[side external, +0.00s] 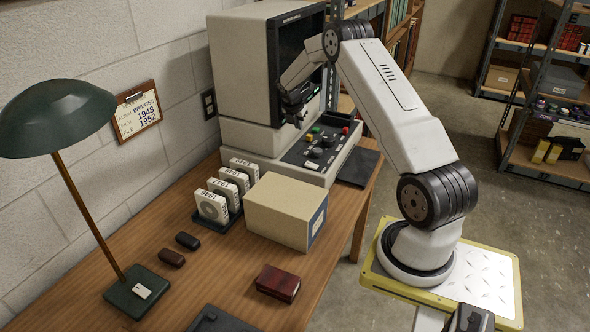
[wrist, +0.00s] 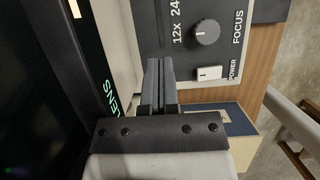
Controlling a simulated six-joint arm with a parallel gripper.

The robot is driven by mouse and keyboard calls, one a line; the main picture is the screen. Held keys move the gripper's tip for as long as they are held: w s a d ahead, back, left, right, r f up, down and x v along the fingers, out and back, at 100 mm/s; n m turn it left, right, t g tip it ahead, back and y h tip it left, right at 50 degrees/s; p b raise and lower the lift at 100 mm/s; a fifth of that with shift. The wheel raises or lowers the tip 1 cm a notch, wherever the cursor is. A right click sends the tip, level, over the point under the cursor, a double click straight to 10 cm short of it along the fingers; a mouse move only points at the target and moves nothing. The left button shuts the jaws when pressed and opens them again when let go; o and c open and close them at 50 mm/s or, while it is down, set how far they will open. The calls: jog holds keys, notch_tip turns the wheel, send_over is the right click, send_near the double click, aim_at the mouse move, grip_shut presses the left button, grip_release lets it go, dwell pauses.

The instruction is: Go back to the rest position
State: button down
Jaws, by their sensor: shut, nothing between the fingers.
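My gripper (side external: 299,117) is in front of the microfilm reader (side external: 240,62), between its dark screen and its control panel (side external: 318,148). In the wrist view my gripper (wrist: 161,68) has its two grey fingers together, with nothing between them. I cannot tell whether the fingertips touch the reader.
Shelves (side external: 545,160) stand behind. The floor between is clear.

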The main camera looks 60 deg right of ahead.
jog(key=shift+a+r, duration=0.2)
jog(key=shift+r, duration=0.2)
jog(key=s+a+r+m+t+y, duration=0.1)
jog(key=a+r+m, duration=0.3)
jog(key=a, duration=0.9)
jog(key=a+r+m+t+y, duration=0.15)
jog(key=a+m, duration=0.35)
jog(key=a, duration=0.7)
jog(key=s+a+m+y, duration=0.2)
jog(key=s+a+m, duration=0.7)
jog(key=s+a, duration=0.5)
jog(key=a, duration=0.3)
jog(key=shift+s+a+r, duration=0.15)
jog(key=shift+a+r, duration=0.05)
jog(key=shift+a, duration=0.15)
